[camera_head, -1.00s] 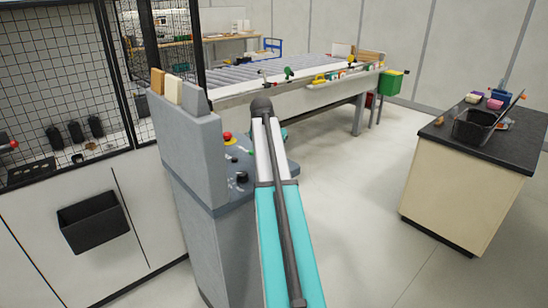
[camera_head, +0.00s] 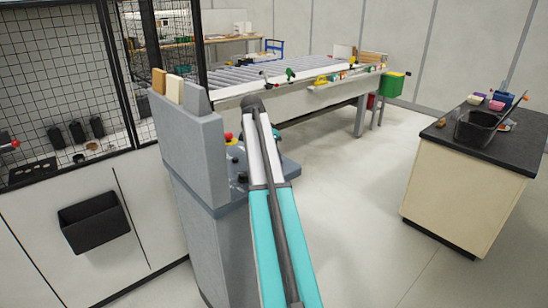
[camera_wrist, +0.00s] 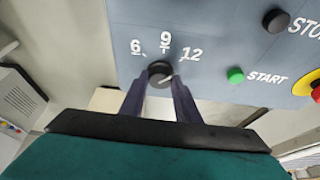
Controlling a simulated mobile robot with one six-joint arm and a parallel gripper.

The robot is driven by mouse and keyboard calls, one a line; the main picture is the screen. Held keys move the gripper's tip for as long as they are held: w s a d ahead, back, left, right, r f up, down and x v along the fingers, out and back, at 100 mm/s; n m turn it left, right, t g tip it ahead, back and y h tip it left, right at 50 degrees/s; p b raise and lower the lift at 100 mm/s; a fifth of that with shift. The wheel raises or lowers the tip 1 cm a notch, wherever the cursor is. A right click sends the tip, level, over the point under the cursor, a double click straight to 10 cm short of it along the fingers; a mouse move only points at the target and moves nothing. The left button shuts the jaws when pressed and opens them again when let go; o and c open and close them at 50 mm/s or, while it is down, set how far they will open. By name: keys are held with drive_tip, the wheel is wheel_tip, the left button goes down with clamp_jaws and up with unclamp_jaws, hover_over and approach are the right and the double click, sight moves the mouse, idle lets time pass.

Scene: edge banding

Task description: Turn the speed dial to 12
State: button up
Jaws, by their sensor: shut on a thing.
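In the wrist view the speed dial (camera_wrist: 159,71) is a small dark round knob on the blue-grey panel, with the marks 6, 9 and 12 in white around it. A pale line on the knob slants up to the right, roughly toward the 12 side; its exact setting is hard to read. My gripper (camera_wrist: 164,82) is shut on the dial, with one dark finger at each side of it. In the head view my teal and white arm reaches over the control panel (camera_head: 286,166).
The green START button (camera_wrist: 235,75), a black STOP knob (camera_wrist: 275,20) and the red emergency button (camera_wrist: 316,90) sit right of the dial. A grey upright housing (camera_head: 190,150) stands left of the arm. Open floor lies between panel and dark-topped cabinet (camera_head: 460,190).

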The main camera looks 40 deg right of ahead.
drive_tip(key=o, duration=1)
drive_tip(key=shift+o, duration=0.2)
drive_tip(key=shift+r, duration=0.1)
drive_tip(key=b+v, duration=0.2)
drive_tip(key=v, duration=1.1)
drive_tip(key=shift+r+b, duration=0.3)
drive_tip(key=shift+b, duration=0.1)
